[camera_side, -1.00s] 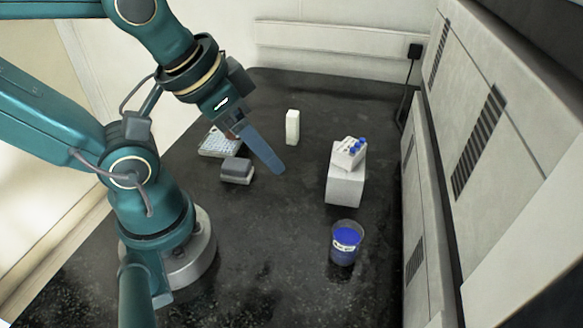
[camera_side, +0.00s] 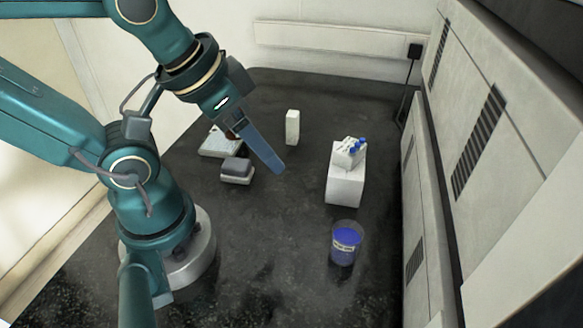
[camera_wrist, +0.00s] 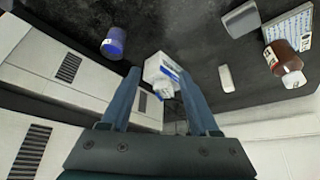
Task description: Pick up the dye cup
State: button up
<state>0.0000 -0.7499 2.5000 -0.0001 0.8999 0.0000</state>
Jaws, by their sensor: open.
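The dye cup (camera_side: 345,245) is a clear cup with blue contents and a white label. It stands upright on the dark bench, in front of the white block, in the side view. It also shows at the upper left of the wrist view (camera_wrist: 114,42). My gripper (camera_side: 278,168) is above the bench, left of the white block and well apart from the cup. In the wrist view my gripper's two fingers (camera_wrist: 160,82) are spread, with nothing held between them.
A brown bottle (camera_wrist: 284,62) shows in the wrist view. Cabinets (camera_side: 480,140) line the right edge.

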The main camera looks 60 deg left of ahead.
jog(key=o, duration=0.5)
jog(key=shift+c, duration=0.2)
jog(key=shift+r, duration=0.1)
